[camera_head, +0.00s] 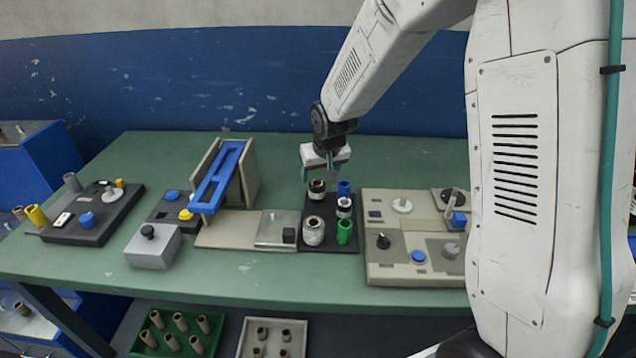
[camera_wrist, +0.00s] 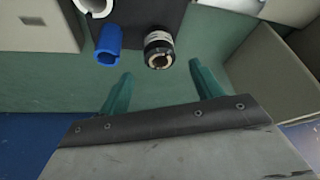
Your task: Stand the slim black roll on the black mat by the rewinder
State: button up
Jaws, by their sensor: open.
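A short dark roll with a pale band and pale core (camera_head: 317,189) stands upright at the far left of a black mat (camera_head: 329,215). It looks like the slim black roll. In the wrist view this roll (camera_wrist: 158,50) is just beyond my fingertips, between their lines, and not held. My gripper (camera_head: 325,174) is open and empty above the far edge of the mat. Its two teal fingers show apart in the wrist view (camera_wrist: 161,84). The mat also shows in the wrist view (camera_wrist: 163,14). I cannot tell for sure which machine is the rewinder.
A blue roll (camera_head: 344,187), a black-and-white roll (camera_head: 344,207), a green roll (camera_head: 344,232) and a wide pale roll (camera_head: 313,231) share the mat. A beige panel with knobs (camera_head: 415,280) lies right. A blue-railed machine (camera_head: 217,178) stands left. Green tabletop is clear in front.

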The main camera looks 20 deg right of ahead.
jog(key=s+d+r+g, duration=0.1)
jog(key=s+d+r, duration=0.1)
jog(key=s+r, duration=1.3)
jog(key=s+d+r+g, duration=0.1)
jog(key=s+r+g, duration=0.1)
jog(key=s, duration=2)
jog(key=shift+r, duration=0.35)
